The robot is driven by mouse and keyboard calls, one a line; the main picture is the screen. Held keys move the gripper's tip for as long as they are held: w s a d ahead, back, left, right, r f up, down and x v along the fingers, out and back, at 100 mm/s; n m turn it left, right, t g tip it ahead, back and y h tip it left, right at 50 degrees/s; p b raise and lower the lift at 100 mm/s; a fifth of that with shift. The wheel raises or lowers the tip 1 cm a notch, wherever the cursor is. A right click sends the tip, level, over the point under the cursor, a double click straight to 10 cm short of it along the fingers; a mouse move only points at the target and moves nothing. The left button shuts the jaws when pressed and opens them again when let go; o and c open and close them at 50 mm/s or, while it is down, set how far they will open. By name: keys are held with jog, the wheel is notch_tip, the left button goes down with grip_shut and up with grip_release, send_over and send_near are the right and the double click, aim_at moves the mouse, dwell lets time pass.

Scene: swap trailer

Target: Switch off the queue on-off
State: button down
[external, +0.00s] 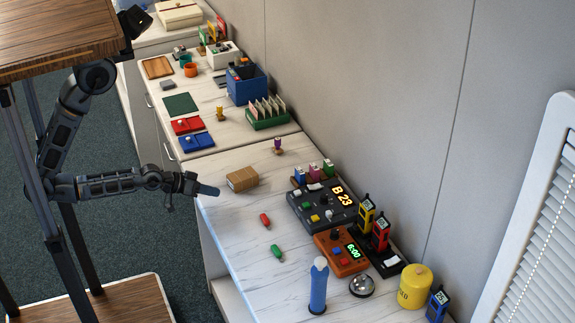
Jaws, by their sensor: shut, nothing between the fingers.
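The dark queue box (325,222) stands on the white wood-grain counter, toward the wall. Its display (342,196) is lit and reads "B 23" in yellow. Small coloured buttons and a dark knob sit on its top face; which of them is the on-off is too small to tell. My gripper (212,190) is shut and empty, with blue-grey fingertips. It is at the counter's left edge, left of the cardboard box and well apart from the queue box.
A cardboard box (242,179) lies between my gripper and the queue box. A red piece (265,219) and a green piece (277,252) lie on the counter. An orange clock box (341,262) reading "6:00", a blue bottle (318,288) and a bell (362,286) stand nearer the front.

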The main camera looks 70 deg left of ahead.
aim_at(313, 187)
jog(key=w+d, duration=0.1)
jog(key=w, duration=0.2)
jog(key=w+d+g+h+p, duration=0.1)
jog(key=w+d, duration=0.1)
jog(key=w, duration=0.2)
jog(key=w+d+h, duration=0.1)
jog(key=w, duration=0.3)
jog(key=shift+w+d+r, duration=0.1)
jog(key=shift+w+d, duration=0.15)
jog(key=shift+d, duration=0.05)
jog(key=w+d+r+g, duration=0.1)
jog(key=w, duration=0.3)
jog(key=w+d+r+m+g+p, duration=0.1)
jog(key=w+d+g, duration=0.1)
jog(key=w, duration=0.2)
jog(key=w+d+r+g+h, duration=0.1)
jog(key=w, duration=0.3)
jog(key=shift+w+d+r, duration=0.1)
jog(key=shift+w+d, duration=0.05)
jog(key=shift+w, duration=0.05)
jog(key=w+r+m+g+y, duration=0.2)
jog(key=w+r+g+y, duration=0.3)
jog(key=r, duration=0.7)
jog(key=shift+w+d+r+m+g, duration=0.3)
jog(key=shift+w+r+m+g, duration=0.1)
jog(key=shift+w, duration=0.75)
jog(key=shift+f+b, duration=0.1)
jog(key=shift+b, duration=0.2)
